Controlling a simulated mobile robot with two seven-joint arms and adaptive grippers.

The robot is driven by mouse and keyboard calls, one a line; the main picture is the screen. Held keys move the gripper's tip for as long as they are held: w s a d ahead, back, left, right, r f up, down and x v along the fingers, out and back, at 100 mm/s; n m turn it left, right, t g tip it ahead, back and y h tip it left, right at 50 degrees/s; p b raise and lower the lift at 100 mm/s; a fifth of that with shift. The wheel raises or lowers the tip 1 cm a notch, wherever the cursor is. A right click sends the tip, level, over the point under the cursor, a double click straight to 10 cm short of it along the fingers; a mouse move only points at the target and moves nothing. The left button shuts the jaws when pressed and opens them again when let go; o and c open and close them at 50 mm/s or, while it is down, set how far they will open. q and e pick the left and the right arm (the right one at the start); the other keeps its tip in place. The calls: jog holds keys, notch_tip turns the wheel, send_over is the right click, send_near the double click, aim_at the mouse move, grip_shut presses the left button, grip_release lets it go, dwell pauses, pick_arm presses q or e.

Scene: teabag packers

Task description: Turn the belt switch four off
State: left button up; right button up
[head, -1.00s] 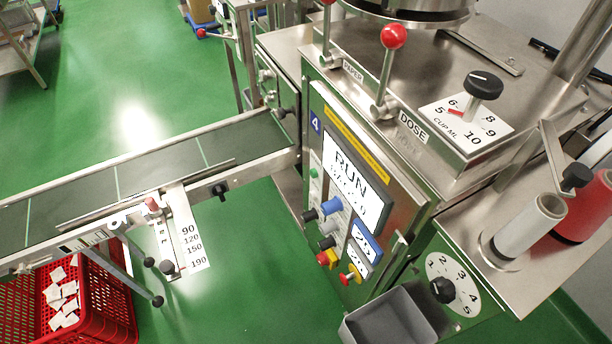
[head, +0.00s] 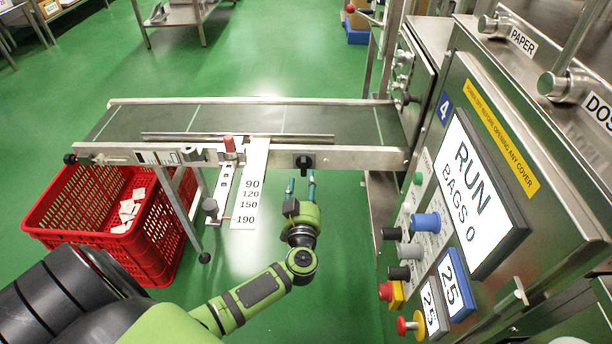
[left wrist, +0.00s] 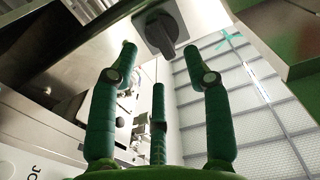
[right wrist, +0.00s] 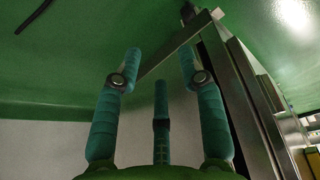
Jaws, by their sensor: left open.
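The belt switch is a black rotary knob (head: 304,163) on a dark plate on the front rail of the conveyor belt, beside the machine marked 4. My left gripper (head: 301,181) is just below and in front of it, fingers pointing up toward it, apart from it as far as I can tell. In the left wrist view the knob (left wrist: 164,36) shows beyond and between the open green fingers (left wrist: 160,75). My right gripper (right wrist: 160,75) shows only in its own wrist view, with its fingers spread and nothing between them.
The conveyor belt (head: 240,118) runs left from the machine. Its screen (head: 472,195) reads RUN, BAGS 0. A scale plate (head: 249,185) hangs left of the knob. A red crate (head: 165,235) with white teabags stands below the belt. Several buttons line the machine panel.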

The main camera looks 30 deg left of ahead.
aim_at(305, 169)
pick_arm(q)
jog(key=b+x, duration=0.1)
jog(key=x, duration=0.5)
jog(key=shift+w+a+b, duration=0.2)
jog(key=shift+w+b, duration=0.1)
jog(key=shift+b, duration=0.1)
grip_shut()
